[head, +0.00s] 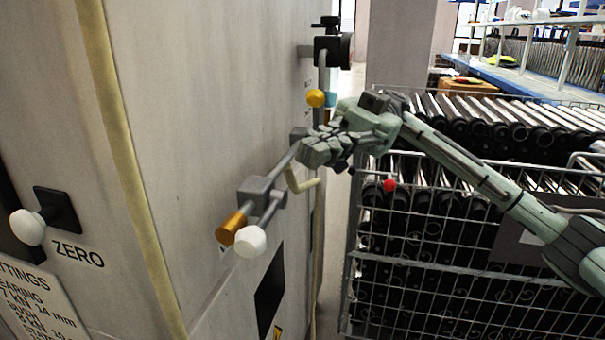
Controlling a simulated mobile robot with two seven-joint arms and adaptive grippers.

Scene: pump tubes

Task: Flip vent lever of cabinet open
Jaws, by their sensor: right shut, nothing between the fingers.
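The grey cabinet (200,110) fills the left half of the head view. From its side sticks a metal rod with a grey block (258,193), an orange cylinder end (231,229) and a white knob (250,242). A cream bent handle (306,186) shows just beyond the block. A label by the knob is mostly hidden, so I cannot tell for sure which part is the vent lever. My right gripper (313,153) is shut and empty, close to the rod and above the cream handle. Whether it touches them is unclear. My left gripper is out of view.
A white knob (29,227) marked ZERO sits on the near cabinet face. A yellow ball (315,98) and a black fitting (332,47) are behind my gripper. A wire cage (425,270) of dark tubes stands right, with a narrow gap to the cabinet. A red ball (389,185) shows before it.

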